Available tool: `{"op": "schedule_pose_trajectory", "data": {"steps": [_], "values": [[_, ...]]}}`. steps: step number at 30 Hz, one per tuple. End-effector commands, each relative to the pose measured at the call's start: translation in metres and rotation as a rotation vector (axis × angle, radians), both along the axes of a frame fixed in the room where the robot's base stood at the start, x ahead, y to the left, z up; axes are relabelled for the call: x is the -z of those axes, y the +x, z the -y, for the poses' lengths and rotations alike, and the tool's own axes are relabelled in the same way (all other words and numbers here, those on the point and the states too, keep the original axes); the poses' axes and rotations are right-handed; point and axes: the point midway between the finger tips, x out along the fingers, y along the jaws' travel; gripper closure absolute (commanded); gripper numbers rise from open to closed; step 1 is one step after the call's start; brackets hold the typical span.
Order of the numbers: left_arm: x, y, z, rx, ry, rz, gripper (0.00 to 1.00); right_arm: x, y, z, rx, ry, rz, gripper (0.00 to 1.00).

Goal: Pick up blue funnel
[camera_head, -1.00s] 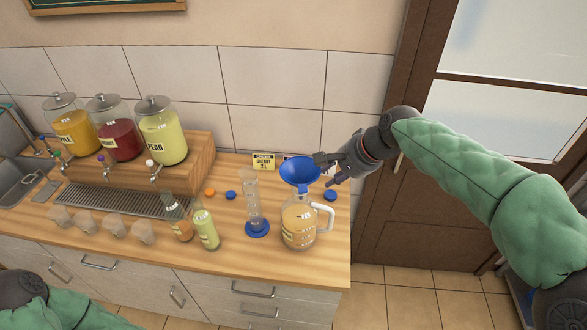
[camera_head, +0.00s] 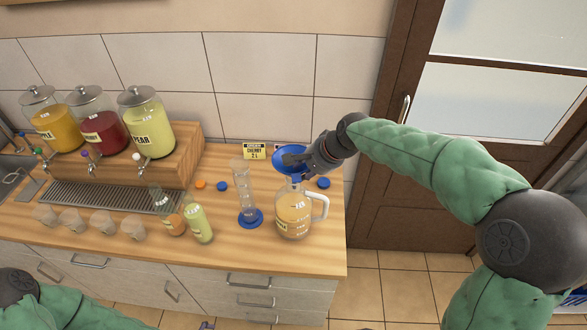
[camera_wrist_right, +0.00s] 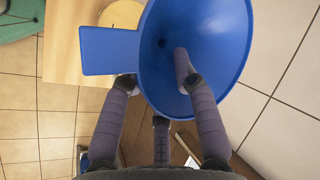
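The blue funnel (camera_head: 280,166) sits in the mouth of a clear handled jug (camera_head: 294,216) of pale orange liquid, near the right end of the counter. My right gripper (camera_head: 291,167) is at the funnel's rim. In the right wrist view the funnel (camera_wrist_right: 225,45) fills the upper middle, with its flat tab at the left. There, one finger of the right gripper (camera_wrist_right: 154,69) reaches inside the cone and another is outside near the tab. The fingers are apart, with the funnel wall between them. Only a small tip of my left gripper (camera_head: 207,325) shows at the bottom edge.
A measuring cylinder (camera_head: 244,190) on a blue base stands left of the jug. Blue and orange caps, a yellow sign (camera_head: 255,151), bottles and cups are on the counter (camera_head: 190,255). Three juice dispensers stand at the back left. A door is at the right.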

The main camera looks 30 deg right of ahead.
Motion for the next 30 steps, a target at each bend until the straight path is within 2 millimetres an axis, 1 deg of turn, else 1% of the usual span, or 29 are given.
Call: {"op": "schedule_pose_trajectory", "data": {"steps": [1, 3, 10, 13, 14, 26, 29, 30], "values": [[0.001, 0.0, 0.0, 0.0, 0.0, 0.0, 0.0, 0.004, 0.002, -0.001, -0.001, 0.0, -0.001, 0.7], [0.001, 0.0, 0.0, 0.0, 0.0, 0.0, 0.0, 0.006, 0.004, -0.001, 0.001, 0.0, 0.001, 0.7], [0.001, 0.0, 0.0, 0.0, 0.0, 0.0, 0.0, 0.006, 0.004, -0.001, 0.001, 0.0, 0.002, 0.7], [0.001, 0.0, 0.0, 0.0, 0.0, 0.0, 0.0, 0.006, 0.004, -0.001, 0.001, 0.0, 0.001, 0.99], [0.001, 0.0, 0.0, 0.0, 0.0, 0.0, 0.0, 0.006, 0.004, -0.001, 0.001, 0.0, 0.001, 1.0], [0.0, 0.0, 0.0, 0.0, 0.0, 0.0, 0.0, 0.005, 0.004, -0.001, 0.001, -0.001, 0.002, 1.0], [-0.001, 0.0, 0.0, 0.0, 0.0, 0.0, 0.0, -0.001, 0.005, -0.001, 0.001, 0.0, 0.003, 1.0], [-0.002, 0.0, 0.0, 0.0, 0.0, 0.0, 0.0, -0.006, 0.005, -0.002, 0.001, 0.0, 0.003, 1.0]]}}
